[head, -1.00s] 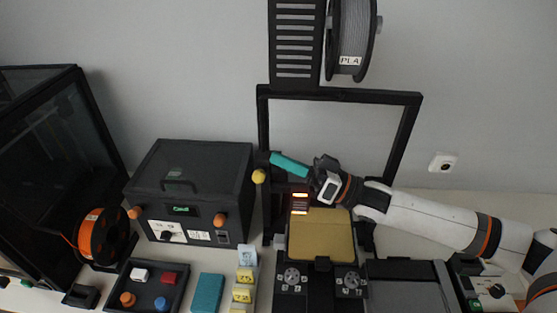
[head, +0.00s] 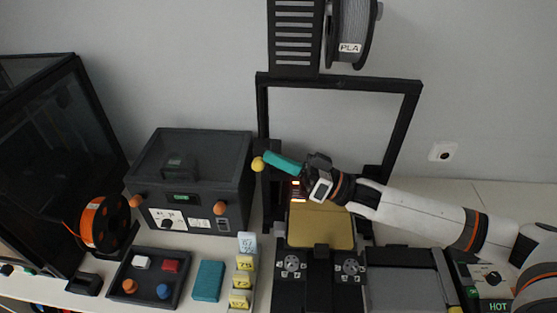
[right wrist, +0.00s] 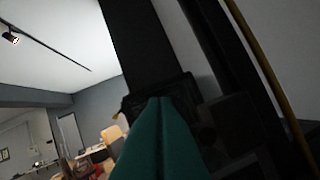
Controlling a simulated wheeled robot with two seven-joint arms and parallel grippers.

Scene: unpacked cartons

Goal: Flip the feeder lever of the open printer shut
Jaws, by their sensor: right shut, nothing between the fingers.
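The open printer has a black upright frame (head: 413,105) and a gold bed (head: 322,232). The yellow ball knob of its feeder lever (head: 258,163) sits at the left post. The lever's arm is hardly visible, so I cannot tell its exact angle. My right gripper (head: 268,157) is shut and empty. Its teal fingers point left across the front of the frame, with their tips right beside the knob; I cannot tell whether they touch it. In the right wrist view the teal fingers (right wrist: 160,135) lie together before dark printer parts. My left gripper is not in view.
A dark closed box printer (head: 205,165) stands left of the frame, with an orange spool (head: 103,224) farther left. A tray (head: 178,297), a teal block (head: 208,281) and yellow tags (head: 243,281) lie in front. A grey spool (head: 352,30) hangs above.

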